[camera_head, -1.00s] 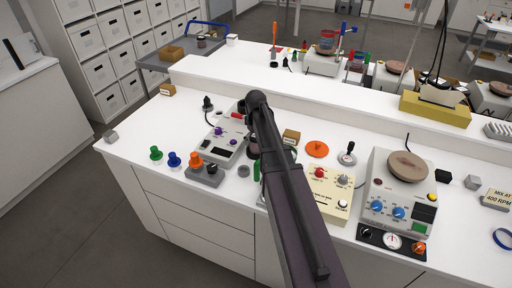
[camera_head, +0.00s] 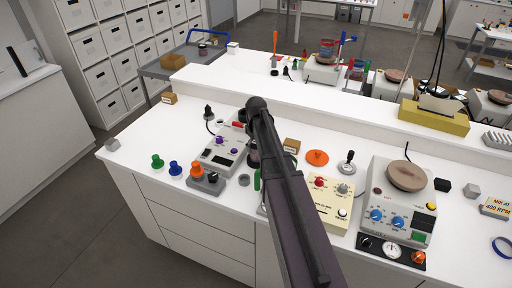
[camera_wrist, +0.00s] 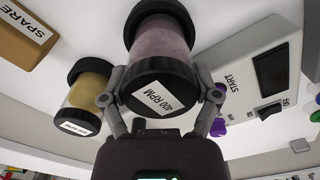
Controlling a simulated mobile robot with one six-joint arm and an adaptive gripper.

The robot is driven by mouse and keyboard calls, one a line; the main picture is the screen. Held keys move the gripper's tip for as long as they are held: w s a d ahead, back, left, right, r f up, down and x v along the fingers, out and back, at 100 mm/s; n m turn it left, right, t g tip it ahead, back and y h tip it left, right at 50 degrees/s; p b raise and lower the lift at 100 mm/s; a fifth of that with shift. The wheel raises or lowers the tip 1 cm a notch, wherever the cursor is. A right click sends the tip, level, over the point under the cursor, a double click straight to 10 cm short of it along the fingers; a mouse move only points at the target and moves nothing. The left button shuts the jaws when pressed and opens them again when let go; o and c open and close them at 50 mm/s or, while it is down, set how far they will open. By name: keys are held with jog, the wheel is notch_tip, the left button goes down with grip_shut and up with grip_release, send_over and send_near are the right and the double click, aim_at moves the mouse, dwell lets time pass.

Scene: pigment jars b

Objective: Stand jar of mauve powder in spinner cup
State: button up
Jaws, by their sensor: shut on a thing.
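My gripper (camera_wrist: 161,98) is shut on the jar of mauve powder (camera_wrist: 160,40) in the wrist view. The jar is clear, with dark ends; the near end carries a label reading 400 RPM. One finger lies on each side of that near end. In the head view my arm covers most of the gripper and the jar. I cannot pick out the spinner cup for certain. A white machine (camera_wrist: 265,80) marked START with purple knobs lies right of the jar in the wrist view; it also shows in the head view (camera_head: 222,155).
A second jar (camera_wrist: 86,97) of ochre powder stands left of the held jar. A box marked SPARE (camera_wrist: 22,32) is beyond it. A cream control box (camera_head: 328,205) and a grey machine with a brown dish (camera_head: 398,205) stand right of my arm. A raised ledge (camera_head: 330,115) runs behind.

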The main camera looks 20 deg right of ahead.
jog(key=shift+r+p, duration=4)
jog(key=shift+r, duration=0.3)
jog(key=w+d+r+n+p, duration=0.1)
jog(key=w+r+n+p, duration=0.3)
jog(key=w, duration=0.3)
jog(key=shift+w+d+r+n+p, duration=0.15)
jog(key=shift+d+r+n+p, duration=0.15)
jog(key=shift+r+p, duration=0.3)
jog(key=shift+d, duration=0.1)
